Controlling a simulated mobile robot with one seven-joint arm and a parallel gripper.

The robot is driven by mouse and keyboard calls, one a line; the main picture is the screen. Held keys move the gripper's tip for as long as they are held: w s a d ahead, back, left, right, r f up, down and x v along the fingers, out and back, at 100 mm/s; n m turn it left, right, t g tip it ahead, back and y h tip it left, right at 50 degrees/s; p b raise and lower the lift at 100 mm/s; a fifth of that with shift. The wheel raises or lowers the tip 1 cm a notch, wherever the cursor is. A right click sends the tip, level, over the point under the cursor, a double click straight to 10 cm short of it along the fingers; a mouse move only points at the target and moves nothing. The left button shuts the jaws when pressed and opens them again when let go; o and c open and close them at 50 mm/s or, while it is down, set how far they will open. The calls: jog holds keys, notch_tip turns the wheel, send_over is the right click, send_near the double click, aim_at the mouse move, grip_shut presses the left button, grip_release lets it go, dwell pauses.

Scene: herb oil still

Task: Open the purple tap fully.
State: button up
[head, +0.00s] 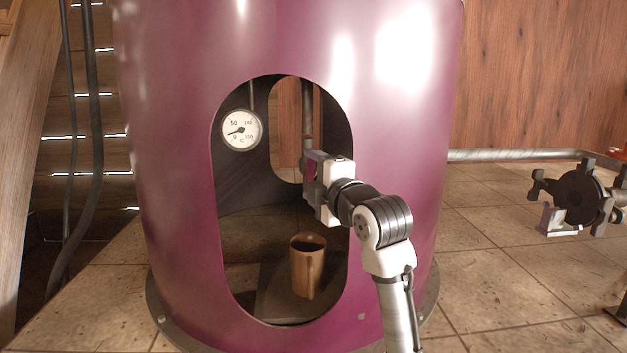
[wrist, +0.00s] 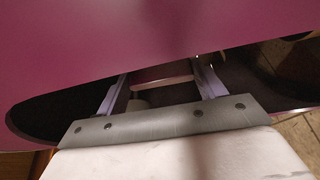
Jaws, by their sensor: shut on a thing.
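My gripper (head: 314,163) reaches through the oval opening of the large purple still, at the lower end of a vertical pipe (head: 307,115). In the wrist view my gripper (wrist: 163,76) has its two lavender fingers apart, with a pale pinkish bar (wrist: 162,85) between them. The bar seems to be the handle of the tap, and the fingers are shut on it. The rest of the tap is hidden behind my gripper in the head view. How far the tap is turned cannot be told.
The purple still wall (head: 175,180) surrounds the opening closely. A brown mug (head: 303,270) stands on a dark block inside, below my gripper. A round temperature dial (head: 241,130) hangs at the opening's upper left. A dark handwheel (head: 578,197) is at the far right.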

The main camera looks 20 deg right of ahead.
jog(key=shift+n, duration=0.5)
jog(key=o, duration=1)
jog(key=s, duration=0.4)
jog(key=s+d, duration=0.1)
jog(key=s, duration=0.8)
jog(key=shift+s+d+r+b, duration=0.15)
jog(key=shift+s+d+b, duration=0.1)
jog(key=shift+s+b, duration=0.15)
